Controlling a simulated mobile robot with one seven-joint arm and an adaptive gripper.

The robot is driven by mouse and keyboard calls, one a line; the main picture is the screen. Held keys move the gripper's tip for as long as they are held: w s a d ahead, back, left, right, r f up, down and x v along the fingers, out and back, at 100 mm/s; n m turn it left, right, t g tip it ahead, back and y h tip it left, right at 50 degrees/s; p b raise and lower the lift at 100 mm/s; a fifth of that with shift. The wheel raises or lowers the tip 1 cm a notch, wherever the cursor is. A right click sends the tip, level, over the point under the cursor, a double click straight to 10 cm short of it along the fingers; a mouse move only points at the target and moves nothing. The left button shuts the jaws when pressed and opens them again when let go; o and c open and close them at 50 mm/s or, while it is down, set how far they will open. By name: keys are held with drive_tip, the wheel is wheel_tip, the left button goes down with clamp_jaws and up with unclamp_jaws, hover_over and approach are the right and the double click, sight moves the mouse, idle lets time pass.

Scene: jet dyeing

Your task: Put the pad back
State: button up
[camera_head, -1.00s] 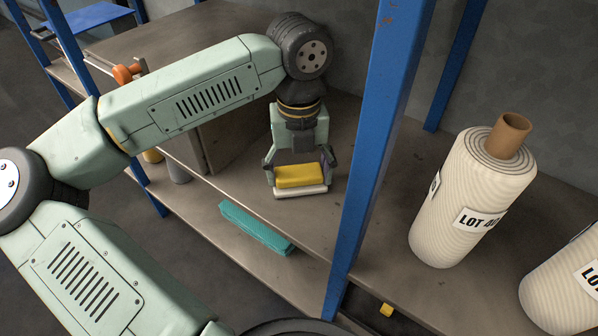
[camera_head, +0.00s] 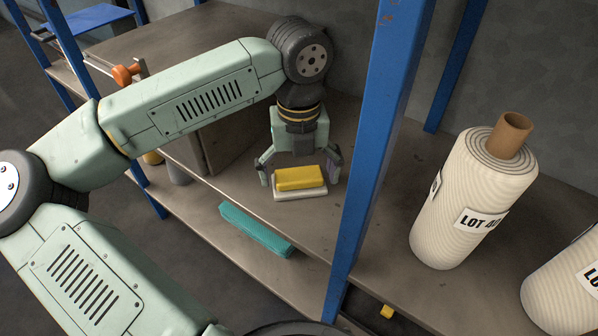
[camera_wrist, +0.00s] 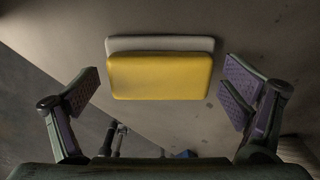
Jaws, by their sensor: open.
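The yellow pad (camera_head: 300,177) lies flat on a pale, slightly larger base (camera_head: 301,194) on the shelf board (camera_head: 310,222), near its front edge. In the wrist view the yellow pad (camera_wrist: 160,77) is in the middle, with the pale base (camera_wrist: 160,43) showing along its far side. My gripper (camera_head: 299,180) is open, one finger on each side of the pad. In the wrist view both fingers of my gripper (camera_wrist: 160,92) stand clear of the pad, with gaps left and right.
A blue upright post (camera_head: 375,150) stands just right of my gripper. Beyond it stand a fabric roll marked LOT (camera_head: 465,205) and another roll (camera_head: 570,285). A teal block (camera_head: 256,230) lies below, near the front. A brown box (camera_head: 228,145) stands left of my gripper.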

sight(299, 175)
drive_tip(key=shift+r+p, duration=0.85)
drive_tip(key=shift+r, duration=3.05)
